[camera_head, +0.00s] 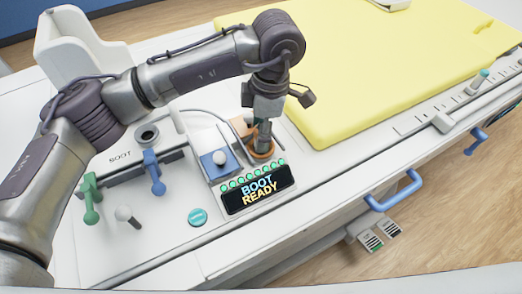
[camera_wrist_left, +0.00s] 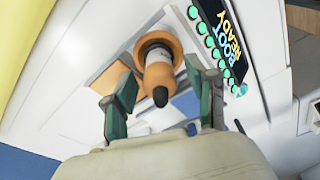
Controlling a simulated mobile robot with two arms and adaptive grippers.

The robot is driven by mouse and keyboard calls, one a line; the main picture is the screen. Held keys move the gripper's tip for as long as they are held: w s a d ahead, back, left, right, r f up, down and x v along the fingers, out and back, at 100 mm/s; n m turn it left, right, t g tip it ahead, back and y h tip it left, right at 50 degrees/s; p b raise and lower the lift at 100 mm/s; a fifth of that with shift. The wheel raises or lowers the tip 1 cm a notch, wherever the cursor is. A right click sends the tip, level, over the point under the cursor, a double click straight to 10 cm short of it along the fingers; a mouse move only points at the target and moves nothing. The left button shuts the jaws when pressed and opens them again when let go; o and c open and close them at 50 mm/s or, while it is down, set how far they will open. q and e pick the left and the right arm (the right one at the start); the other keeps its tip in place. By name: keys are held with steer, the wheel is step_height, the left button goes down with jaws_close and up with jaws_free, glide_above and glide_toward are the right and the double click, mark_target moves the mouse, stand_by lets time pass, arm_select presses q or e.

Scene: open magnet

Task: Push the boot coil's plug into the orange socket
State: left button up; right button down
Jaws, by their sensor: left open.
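The orange socket (camera_head: 261,153) is a round ring beside the display on the console. It also shows in the wrist view (camera_wrist_left: 150,42). The boot coil's plug (camera_wrist_left: 158,72), orange and white with a dark tip, stands in the ring; its exact depth is hidden. My left gripper (camera_head: 263,128) is directly above the socket. In the wrist view its two green-grey fingers (camera_wrist_left: 160,88) are apart, one on each side of the plug, with gaps visible. My right gripper is not in view.
The display (camera_head: 258,190) reads "BOOT READY" with a row of lit green dots. A blue socket block (camera_head: 222,170) with a white knob is just left. Blue (camera_head: 153,172) and green (camera_head: 90,198) handles stand further left. A yellow mat (camera_head: 390,75) lies behind.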

arm_select(q)
step_height(320, 180, up, 12)
steer(key=d, duration=0.1)
steer(key=shift+d, duration=0.25)
steer(key=shift+f, duration=0.1)
stand_by(0.5)
